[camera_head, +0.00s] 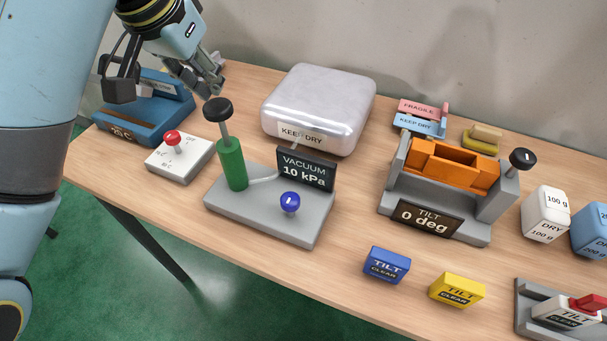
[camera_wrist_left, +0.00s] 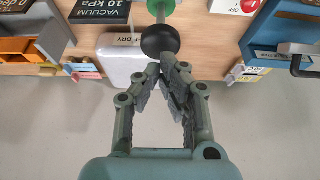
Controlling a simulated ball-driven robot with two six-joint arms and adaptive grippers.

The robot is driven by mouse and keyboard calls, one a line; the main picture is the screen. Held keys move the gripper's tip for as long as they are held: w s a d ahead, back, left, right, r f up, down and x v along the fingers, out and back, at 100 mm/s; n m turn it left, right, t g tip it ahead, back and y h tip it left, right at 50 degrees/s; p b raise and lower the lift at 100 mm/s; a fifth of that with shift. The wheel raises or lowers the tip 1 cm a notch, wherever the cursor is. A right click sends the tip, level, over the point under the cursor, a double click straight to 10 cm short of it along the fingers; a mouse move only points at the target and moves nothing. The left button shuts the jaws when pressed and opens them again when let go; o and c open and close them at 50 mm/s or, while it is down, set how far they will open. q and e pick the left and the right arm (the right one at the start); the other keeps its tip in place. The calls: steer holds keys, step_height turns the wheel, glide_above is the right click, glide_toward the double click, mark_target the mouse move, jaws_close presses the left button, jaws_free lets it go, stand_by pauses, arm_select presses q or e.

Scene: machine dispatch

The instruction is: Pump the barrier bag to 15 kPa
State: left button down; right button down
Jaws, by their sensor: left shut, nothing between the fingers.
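The silver barrier bag (camera_head: 318,100), labelled KEEP DRY, lies at the back of the table. In front of it stands the vacuum pump: a grey base (camera_head: 265,217), a green cylinder (camera_head: 232,165) and a black round handle (camera_head: 217,110) raised on a rod. Its display (camera_head: 305,170) reads VACUUM 10 kPa. A blue knob (camera_head: 290,203) sits on the base. My left gripper (camera_head: 217,85) is shut and empty, just behind and above the black handle. In the left wrist view the handle (camera_wrist_left: 160,42) is just beyond the fingertips; I cannot tell whether they touch. My right gripper is not in view.
A white box (camera_head: 180,158) with a red-topped lever and a blue device (camera_head: 150,108) stand left. An orange cradle (camera_head: 450,165) with a tilt display reading 0 deg stands right. Blue (camera_head: 387,264) and yellow (camera_head: 457,289) TILT CLEAR blocks lie near the front edge.

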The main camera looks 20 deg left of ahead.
mark_target(217, 104)
arm_select(q)
steer(key=shift+f, duration=0.15)
steer(key=shift+f+b, duration=0.3)
steer(key=shift+f, duration=1.05)
steer(key=shift+r, duration=0.15)
step_height(217, 104, up, 2)
steer(key=shift+p, duration=0.75)
steer(key=shift+r, duration=2.45)
